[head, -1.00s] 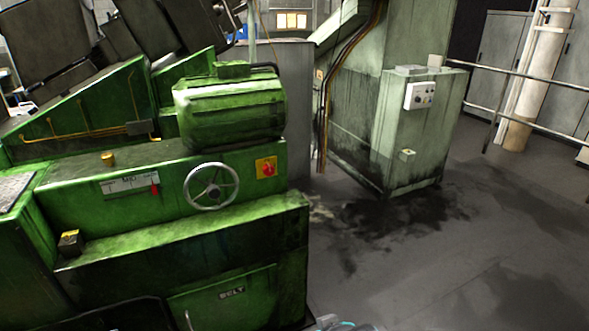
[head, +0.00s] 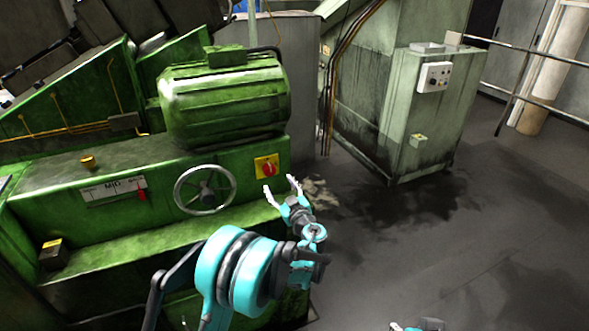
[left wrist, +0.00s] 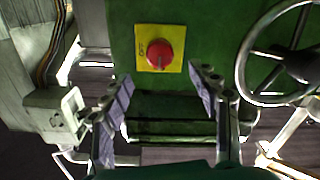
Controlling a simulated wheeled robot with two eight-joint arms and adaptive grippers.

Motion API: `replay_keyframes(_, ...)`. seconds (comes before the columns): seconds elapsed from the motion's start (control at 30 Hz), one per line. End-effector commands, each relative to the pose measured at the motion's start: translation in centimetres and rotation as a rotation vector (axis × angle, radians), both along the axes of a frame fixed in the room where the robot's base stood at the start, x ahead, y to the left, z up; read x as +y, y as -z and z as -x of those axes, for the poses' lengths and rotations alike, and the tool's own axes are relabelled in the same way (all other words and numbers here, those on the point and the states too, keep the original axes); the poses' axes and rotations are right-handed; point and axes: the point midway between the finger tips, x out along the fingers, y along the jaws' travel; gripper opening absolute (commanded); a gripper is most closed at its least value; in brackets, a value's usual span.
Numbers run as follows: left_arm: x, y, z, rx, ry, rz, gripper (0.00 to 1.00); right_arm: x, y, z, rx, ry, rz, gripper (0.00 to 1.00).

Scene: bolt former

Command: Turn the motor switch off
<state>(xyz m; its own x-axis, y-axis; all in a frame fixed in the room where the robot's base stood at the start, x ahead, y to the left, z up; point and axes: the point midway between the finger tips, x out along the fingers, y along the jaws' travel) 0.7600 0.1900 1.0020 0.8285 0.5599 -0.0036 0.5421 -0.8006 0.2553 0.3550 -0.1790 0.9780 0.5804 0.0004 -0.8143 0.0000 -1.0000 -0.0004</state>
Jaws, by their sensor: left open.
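The motor switch (head: 266,168) is a red rotary knob on a yellow square plate on the green machine's front. It also shows in the left wrist view (left wrist: 158,54), at the upper middle, with small lettering on the plate. My left gripper (head: 280,187) is open and empty, just below and slightly right of the switch in the head view. In the left wrist view its two fingers (left wrist: 160,80) stand apart on either side below the knob, not touching it. At the bottom edge of the head view a small teal and grey part of my right arm (head: 420,326) shows; its jaws cannot be made out.
A metal handwheel (head: 205,188) sits left of the switch, and a green motor (head: 225,98) above it. A gauge with a red pointer (head: 113,189) is farther left. A pale green cabinet (head: 430,125) stands at the right. The floor there is clear.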

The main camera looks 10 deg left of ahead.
Motion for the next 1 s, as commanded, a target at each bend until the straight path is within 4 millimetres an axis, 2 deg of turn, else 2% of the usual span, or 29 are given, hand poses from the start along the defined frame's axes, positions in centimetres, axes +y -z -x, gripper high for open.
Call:
replay_keyframes(0.5, 3.9, 0.2, -5.8, -0.003, 0.0, 0.001, 0.61, 0.0, 2.0, 0.0, 0.0, 0.0, 0.0, 0.4)
replay_keyframes(0.87, 4.2, 0.0, -6.4, -0.003, 0.003, 0.002, 0.61, 0.0, 2.1, 0.0, 0.0, 0.0, 0.0, 0.4)
replay_keyframes(1.0, 4.2, 0.1, -6.4, -0.003, 0.003, 0.002, 0.26, 0.0, 2.1, 0.0, 0.0, 0.0, 0.0, 0.4)
